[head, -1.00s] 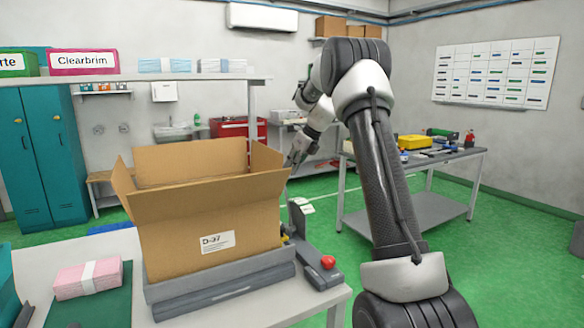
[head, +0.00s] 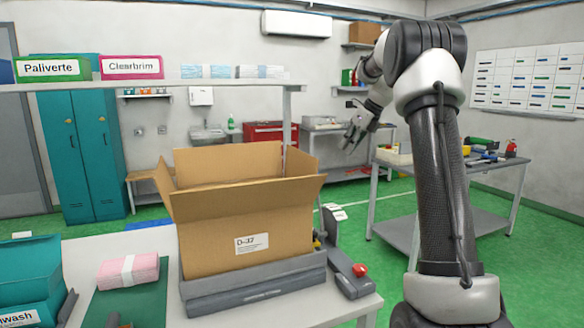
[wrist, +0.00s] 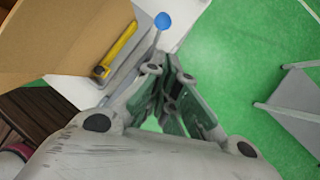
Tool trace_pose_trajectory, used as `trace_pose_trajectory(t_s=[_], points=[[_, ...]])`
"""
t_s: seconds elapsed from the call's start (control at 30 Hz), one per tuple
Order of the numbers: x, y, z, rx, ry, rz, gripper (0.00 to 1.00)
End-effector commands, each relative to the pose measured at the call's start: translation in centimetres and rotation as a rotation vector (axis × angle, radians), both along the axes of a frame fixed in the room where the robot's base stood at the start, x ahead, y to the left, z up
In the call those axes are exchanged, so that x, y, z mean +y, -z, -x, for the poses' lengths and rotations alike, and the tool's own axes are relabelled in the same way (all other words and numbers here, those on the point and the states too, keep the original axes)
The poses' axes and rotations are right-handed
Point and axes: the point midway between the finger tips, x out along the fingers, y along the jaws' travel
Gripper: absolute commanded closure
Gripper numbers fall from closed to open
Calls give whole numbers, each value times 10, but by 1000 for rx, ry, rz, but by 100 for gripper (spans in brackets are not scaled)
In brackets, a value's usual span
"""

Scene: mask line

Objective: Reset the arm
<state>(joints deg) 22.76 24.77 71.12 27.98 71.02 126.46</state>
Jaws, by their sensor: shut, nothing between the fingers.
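My gripper (head: 355,132) is raised in the air, right of and behind the open cardboard box, apart from it in the head view. In the wrist view my gripper (wrist: 168,76) has its fingers close together, with nothing seen held. My arm rises on the right of the head view, bends at the top and reaches down and away toward the back.
The open cardboard box (head: 248,237) labelled D-37 stands on a grey base on the near table. Pink packs (head: 128,271) lie left of it; a red button (head: 360,270) is at right. A tool bench (head: 480,172) stands behind my arm. Green floor lies between.

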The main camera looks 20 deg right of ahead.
Motion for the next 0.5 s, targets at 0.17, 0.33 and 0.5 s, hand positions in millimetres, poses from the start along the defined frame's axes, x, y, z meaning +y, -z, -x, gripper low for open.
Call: trace_pose_trajectory(t_s=[0.17, 0.33, 0.5], points=[[0, 0, 0, -16, -41, 20, 100], [-7, 8, 1, -114, -331, 180, 100], [-8, 60, 56, -148, -858, 401, 100]])
